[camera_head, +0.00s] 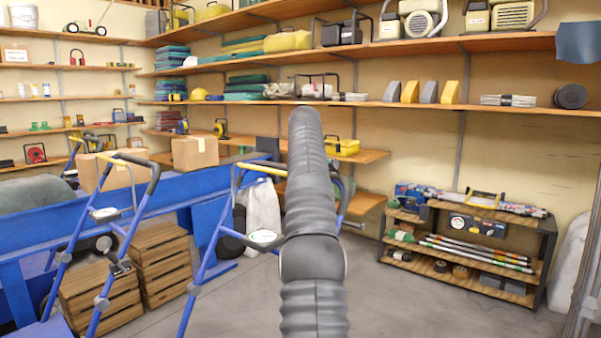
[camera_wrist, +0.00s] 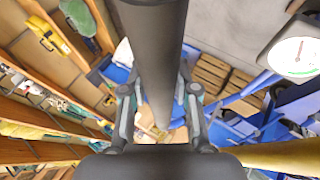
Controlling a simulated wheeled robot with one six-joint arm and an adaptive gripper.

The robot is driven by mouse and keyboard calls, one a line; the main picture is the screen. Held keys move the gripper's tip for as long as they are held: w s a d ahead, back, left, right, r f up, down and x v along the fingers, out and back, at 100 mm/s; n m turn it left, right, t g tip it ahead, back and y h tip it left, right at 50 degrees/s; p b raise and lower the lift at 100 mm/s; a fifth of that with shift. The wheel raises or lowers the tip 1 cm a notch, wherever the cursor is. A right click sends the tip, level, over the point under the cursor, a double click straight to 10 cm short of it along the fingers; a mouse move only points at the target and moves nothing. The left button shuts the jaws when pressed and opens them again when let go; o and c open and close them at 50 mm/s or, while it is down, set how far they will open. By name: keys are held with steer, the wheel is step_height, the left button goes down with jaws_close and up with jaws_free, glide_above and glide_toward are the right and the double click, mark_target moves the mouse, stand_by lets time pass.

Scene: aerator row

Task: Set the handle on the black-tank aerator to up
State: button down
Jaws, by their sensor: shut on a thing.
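My gripper (camera_wrist: 160,100) fills the middle of the wrist view, one finger on each side of a thick dark grey bar (camera_wrist: 157,45), and is shut on it. A white dial (camera_wrist: 300,57) and a yellow tube (camera_wrist: 285,155) show at the right. In the head view, one blue-framed aerator handle (camera_head: 150,176) with a black and yellow grip stands at left. A second handle (camera_head: 262,170) stands just left of my arm and is partly hidden by it. I cannot tell which tank is black.
Wooden crates (camera_head: 160,268) are stacked beside the blue frames at left. A low shelf unit (camera_head: 540,262) with tubes and tools stands at right. Loaded wall shelves (camera_head: 500,43) run above. The grey floor (camera_head: 430,312) is clear in front of the shelf unit.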

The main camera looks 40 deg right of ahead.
steer(key=shift+d+f, duration=0.2)
steer(key=shift+f, duration=0.1)
steer(key=c, duration=1.2)
jaws_free()
steer(key=o, duration=0.4)
steer(key=shift+s+d+f, duration=0.1)
steer(key=shift+d, duration=0.15)
steer(key=shift+c, duration=0.2)
steer(key=shift+a+r, duration=0.3)
steer(key=v, duration=1.1)
steer(key=shift+s+a+r, duration=0.15)
steer(key=shift+a+r, duration=0.05)
